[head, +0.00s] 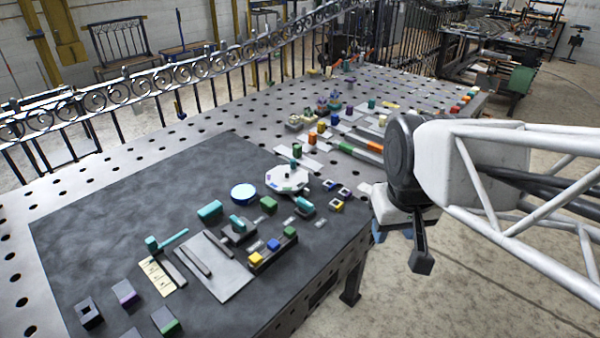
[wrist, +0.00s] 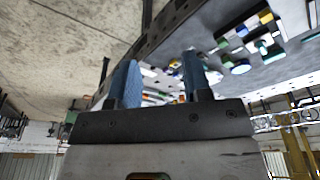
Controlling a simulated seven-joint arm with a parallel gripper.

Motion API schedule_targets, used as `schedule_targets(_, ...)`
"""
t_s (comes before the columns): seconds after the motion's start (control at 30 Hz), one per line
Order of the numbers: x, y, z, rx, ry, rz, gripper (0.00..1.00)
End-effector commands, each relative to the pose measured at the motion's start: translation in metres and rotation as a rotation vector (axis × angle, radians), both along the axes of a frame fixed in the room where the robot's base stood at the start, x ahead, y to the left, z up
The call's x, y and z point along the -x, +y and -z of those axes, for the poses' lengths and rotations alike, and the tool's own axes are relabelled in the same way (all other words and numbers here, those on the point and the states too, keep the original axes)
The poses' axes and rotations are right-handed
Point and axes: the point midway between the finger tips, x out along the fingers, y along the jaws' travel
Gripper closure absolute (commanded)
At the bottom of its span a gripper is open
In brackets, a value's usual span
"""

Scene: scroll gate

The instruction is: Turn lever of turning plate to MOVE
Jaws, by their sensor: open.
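A pale many-sided plate (head: 288,180) with coloured marks lies on the dark mat and looks like the turning plate. A teal knob or lever (head: 293,166) stands on it; its exact shape and any MOVE lettering are too small to read. A teal handle (head: 165,241) stands by a yellow marked strip (head: 158,277) at the near left of the mat. My gripper (head: 378,236) is beyond the table's right edge, apart from the plate. In the wrist view its two blue fingers (wrist: 160,82) are spread with nothing held between them.
Coloured blocks, including a yellow one (head: 256,258), a teal block (head: 209,211) and a blue-topped disc (head: 243,194), crowd around the plate. Orange and green bars (head: 358,146) lie farther back. The mat's left part (head: 110,215) is clear. A scrollwork railing (head: 180,75) runs behind.

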Motion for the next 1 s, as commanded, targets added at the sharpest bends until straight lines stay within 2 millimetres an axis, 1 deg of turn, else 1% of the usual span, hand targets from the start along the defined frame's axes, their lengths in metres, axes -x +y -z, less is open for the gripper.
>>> schedule_targets(0.1, -0.023, 0.005, 0.001, 0.007, 0.017, -0.046, 0.55)
schedule_targets(0.47, -0.096, 0.023, 0.011, 0.026, 0.061, -0.197, 0.55)
schedule_targets(0.73, -0.15, 0.041, 0.028, 0.04, 0.092, -0.309, 0.55)
schedule_targets(1.0, -0.202, 0.061, 0.052, 0.05, 0.125, -0.423, 0.55)
